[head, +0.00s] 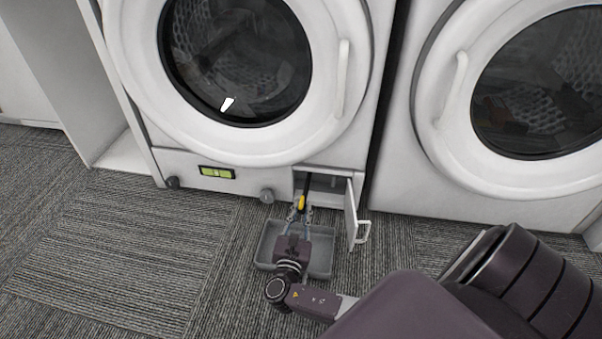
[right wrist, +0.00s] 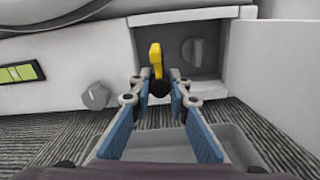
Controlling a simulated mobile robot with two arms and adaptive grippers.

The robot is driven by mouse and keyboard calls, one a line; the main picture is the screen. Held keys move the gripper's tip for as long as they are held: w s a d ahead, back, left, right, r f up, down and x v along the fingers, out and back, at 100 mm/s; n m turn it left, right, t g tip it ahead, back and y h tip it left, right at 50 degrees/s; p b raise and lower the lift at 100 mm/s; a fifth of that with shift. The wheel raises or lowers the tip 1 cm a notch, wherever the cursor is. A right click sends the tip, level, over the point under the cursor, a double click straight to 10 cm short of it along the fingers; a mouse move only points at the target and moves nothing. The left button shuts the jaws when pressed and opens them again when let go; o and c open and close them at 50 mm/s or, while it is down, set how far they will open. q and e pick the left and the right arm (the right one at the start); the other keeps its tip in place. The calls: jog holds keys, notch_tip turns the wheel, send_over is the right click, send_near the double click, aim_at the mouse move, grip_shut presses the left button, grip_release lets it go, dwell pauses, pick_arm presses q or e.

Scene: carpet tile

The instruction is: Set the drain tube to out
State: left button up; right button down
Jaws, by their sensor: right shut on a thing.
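The drain tube is a black tube (head: 307,184) with a yellow part (head: 301,203) at its front end. It reaches out of the open hatch (head: 326,181) at the bottom of the left washer. In the right wrist view the yellow part (right wrist: 155,60) stands upright above the tube's round black end (right wrist: 160,88). My right gripper (head: 299,213) is in front of the hatch, its fingertips (right wrist: 160,92) shut on the tube's end. The fingertips hide part of the tube. My left gripper is not in view.
A grey tray (head: 264,246) lies on the carpet below my right gripper. The hatch door (head: 351,213) stands open to the right. A round knob (right wrist: 194,53) sits inside the hatch. A second washer (head: 480,185) stands at right. The carpet at left is clear.

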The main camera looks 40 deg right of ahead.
jog(key=c, duration=2.1)
grip_release()
jog(key=shift+r, duration=4.95)
